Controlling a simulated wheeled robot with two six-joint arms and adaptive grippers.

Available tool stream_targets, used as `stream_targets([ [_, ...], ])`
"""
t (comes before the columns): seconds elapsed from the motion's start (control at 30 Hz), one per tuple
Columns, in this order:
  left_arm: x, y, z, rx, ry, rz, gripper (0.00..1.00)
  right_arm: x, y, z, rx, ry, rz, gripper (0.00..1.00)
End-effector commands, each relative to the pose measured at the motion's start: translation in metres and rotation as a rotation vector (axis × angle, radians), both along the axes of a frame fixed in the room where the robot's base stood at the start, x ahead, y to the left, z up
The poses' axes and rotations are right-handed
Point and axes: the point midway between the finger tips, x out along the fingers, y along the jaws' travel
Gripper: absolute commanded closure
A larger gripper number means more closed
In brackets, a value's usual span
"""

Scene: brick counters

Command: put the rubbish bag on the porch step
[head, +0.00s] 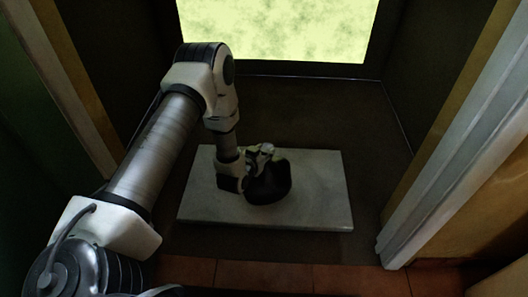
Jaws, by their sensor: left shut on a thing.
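The black rubbish bag (270,184) is in the middle of the head view, over the pale stone porch step (318,204). It looks to be on or just above the slab; I cannot tell whether it touches. My left gripper (260,156) is shut on the top of the bag, with my left arm coming in from the left. The gripper and wrist hide part of the bag and the step's left part. My right gripper is not in view.
A white door frame (452,150) stands at the right, and a wooden post (72,85) at the left. Dark floor surrounds the slab, with reddish tiles (280,277) in front. A bright green opening (285,28) is at the back. The right part of the slab is bare.

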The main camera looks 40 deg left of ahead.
Motion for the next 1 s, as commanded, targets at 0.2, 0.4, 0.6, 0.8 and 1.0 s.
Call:
stream_targets([
  [0.2, 0.000, 0.000, 0.000, 0.000, 0.000, 0.000, 0.39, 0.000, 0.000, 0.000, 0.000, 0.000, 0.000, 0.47],
  [0.4, 0.000, 0.000, 0.002, 0.000, 0.000, 0.000, 0.39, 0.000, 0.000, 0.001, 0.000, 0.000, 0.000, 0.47],
  [0.6, -0.025, -0.004, 0.018, -0.002, 0.004, 0.002, 0.39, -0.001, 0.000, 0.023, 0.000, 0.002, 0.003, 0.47],
  [0.8, -0.074, -0.012, 0.038, -0.002, 0.006, 0.001, 0.39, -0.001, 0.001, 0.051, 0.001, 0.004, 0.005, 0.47],
  [1.0, -0.106, -0.018, 0.047, -0.001, 0.003, 0.000, 0.39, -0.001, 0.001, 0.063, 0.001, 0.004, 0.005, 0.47],
])
